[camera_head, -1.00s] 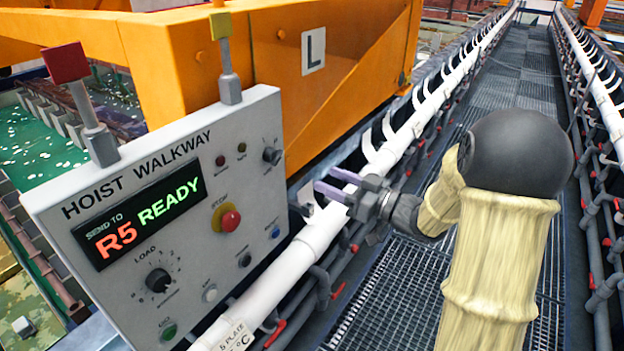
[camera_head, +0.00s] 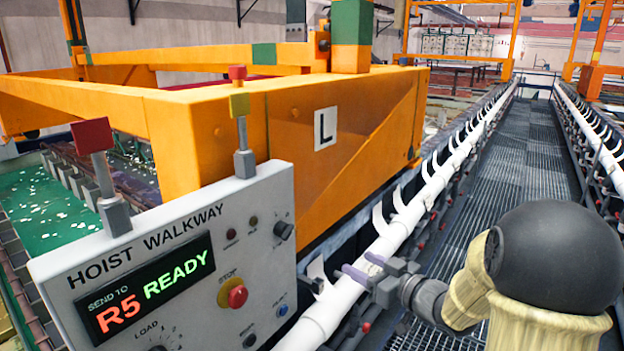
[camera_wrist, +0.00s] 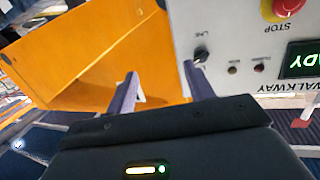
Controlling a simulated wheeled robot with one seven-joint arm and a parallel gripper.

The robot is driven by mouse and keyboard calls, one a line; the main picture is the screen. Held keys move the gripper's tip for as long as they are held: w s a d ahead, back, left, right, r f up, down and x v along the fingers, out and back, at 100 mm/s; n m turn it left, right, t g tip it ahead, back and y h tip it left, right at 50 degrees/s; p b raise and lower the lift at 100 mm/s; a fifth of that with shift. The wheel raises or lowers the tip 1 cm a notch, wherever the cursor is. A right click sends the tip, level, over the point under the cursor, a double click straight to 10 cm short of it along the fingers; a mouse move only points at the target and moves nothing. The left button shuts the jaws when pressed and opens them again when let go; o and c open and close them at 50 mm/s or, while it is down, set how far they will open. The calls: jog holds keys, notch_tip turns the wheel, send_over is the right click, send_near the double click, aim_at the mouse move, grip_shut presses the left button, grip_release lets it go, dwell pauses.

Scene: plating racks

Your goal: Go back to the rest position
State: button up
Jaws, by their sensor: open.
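My gripper (camera_head: 364,268) is open and empty, just right of the grey control panel (camera_head: 80,262) and over the white pipe. In the wrist view the two purple fingers of my gripper (camera_wrist: 161,92) stand apart with nothing between them. The panel reads "HOIST WALKWAY" and its display (camera_head: 148,285) shows "SEND TO R5 READY". In the wrist view the panel (camera_wrist: 228,42) appears upside down beyond the fingers, and the fingers look clear of it.
An orange hoist frame (camera_head: 345,185) marked "L" stands behind the panel. A white pipe (camera_head: 405,220) with curved white brackets runs along the left of the grated walkway (camera_head: 510,150). Another pipe (camera_head: 604,148) lines its right side. Green liquid (camera_head: 50,205) lies at far left.

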jog(key=s+d+f+m+g+h, duration=0.3)
jog(key=s+d+f+m+h, duration=0.15)
jog(key=f+h, duration=0.45)
jog(key=s+a+f+m+g, duration=0.1)
jog(key=s+f+g, duration=0.1)
jog(key=s, duration=0.6)
jog(key=s+a+f+m+g+h, duration=0.1)
jog(key=s+f+m+g, duration=0.1)
jog(key=s+g, duration=0.3)
jog(key=s, duration=0.3)
jog(key=shift+a+g, duration=0.25)
jog(key=shift+g, duration=0.05)
jog(key=shift+w, duration=0.1)
jog(key=c, duration=0.3)
jog(key=shift+w+f, duration=0.1)
jog(key=shift+c, duration=0.3)
